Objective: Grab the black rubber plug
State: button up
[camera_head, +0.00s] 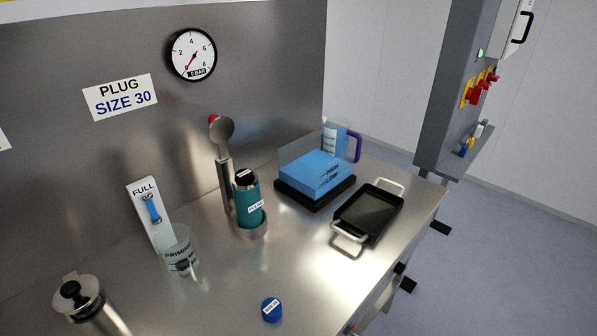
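I cannot pick out a black rubber plug for certain. A sign reading "PLUG SIZE 30" (121,97) is on the metal back panel. A black knob-like piece (71,290) sits on top of a metal canister (90,309) at the lower left; I cannot tell whether it is rubber. A teal bottle (247,205) with a dark top (244,177) stands upright in a round metal holder at the middle of the bench. My gripper is not in view.
On the metal bench (330,290) are a clear beaker (180,257), a blue cap (271,309), blue blocks on a black base (312,175) and a black tray with pale handles (369,213). A metal lever (223,165) stands behind the bottle. The front middle is mostly clear.

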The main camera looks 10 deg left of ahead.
aim_at(244, 177)
jog(key=i+l+z, duration=0.75)
jog(key=i+l+u, duration=0.1)
jog(key=i+u, duration=0.15)
jog(key=i, duration=0.15)
jog(key=i+l+u, duration=0.2)
jog(key=i, duration=0.15)
jog(key=i+u, duration=0.15)
jog(key=u, duration=0.3)
jog(key=i+u, duration=0.15)
jog(key=u, duration=0.25)
jog(key=i+l+u, duration=0.1)
jog(key=u, duration=0.35)
jog(key=i+l+u, duration=0.15)
jog(key=u, duration=0.25)
